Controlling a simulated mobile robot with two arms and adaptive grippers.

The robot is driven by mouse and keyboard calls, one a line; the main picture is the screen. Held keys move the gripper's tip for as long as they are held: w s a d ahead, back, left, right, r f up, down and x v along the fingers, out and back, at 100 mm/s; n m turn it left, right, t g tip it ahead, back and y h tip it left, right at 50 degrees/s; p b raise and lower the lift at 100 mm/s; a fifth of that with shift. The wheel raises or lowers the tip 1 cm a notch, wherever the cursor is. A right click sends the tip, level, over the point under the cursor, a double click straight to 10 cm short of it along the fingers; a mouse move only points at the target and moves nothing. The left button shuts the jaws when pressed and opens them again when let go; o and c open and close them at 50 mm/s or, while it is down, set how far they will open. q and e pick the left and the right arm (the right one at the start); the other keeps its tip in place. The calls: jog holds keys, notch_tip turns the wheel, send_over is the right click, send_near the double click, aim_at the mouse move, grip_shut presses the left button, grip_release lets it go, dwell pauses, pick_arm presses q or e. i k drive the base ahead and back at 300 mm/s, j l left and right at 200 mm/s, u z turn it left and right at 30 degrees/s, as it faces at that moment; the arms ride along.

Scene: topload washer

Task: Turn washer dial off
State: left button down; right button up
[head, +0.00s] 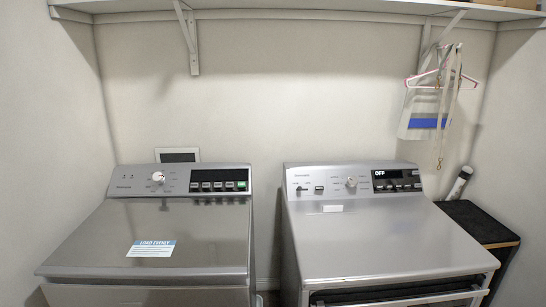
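Two grey machines stand side by side. The left machine (100,235) has a flat lid with a blue and white label, and looks like the top-load washer. Its round silver dial (158,177) sits in the middle of the raised back panel, with a row of buttons to its right and a small green light (241,184) at the far end. The dial's exact pointer position is too small to read. The right machine (390,245) has a similar dial (351,183) and a display (398,173) reading OFF. Neither of my grippers is in view.
A white shelf (290,13) on brackets runs along the wall above. Hangers with cloth (428,110) hang at the right. A dark-topped stand (480,222) is beside the right machine. A narrow gap separates the machines. Both machine tops are clear.

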aim_at(158, 176)
jog(key=u, duration=0.85)
